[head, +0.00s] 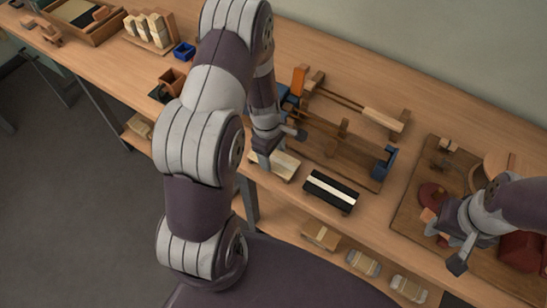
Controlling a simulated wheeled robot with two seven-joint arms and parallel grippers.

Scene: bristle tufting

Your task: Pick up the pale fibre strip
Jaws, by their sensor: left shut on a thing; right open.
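A pale strip (330,188) lies lengthwise along a black block (318,197) near the front edge of the bench; I take it for the fibre strip. My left gripper (280,146) is left of it, pointing down, with its jaws at a pale wooden block (286,166). It looks shut on that block, though the contact is partly hidden by the gripper and arm. My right gripper (446,247) is open and empty at the far right, over the front part of a brown board and well apart from the strip.
A wooden frame with rods and a blue end piece (384,163) stands behind the strip. An upright orange piece (299,80) is further back. A brown board (411,215) with several parts lies right. Several blocks (362,263) sit on the shelf below.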

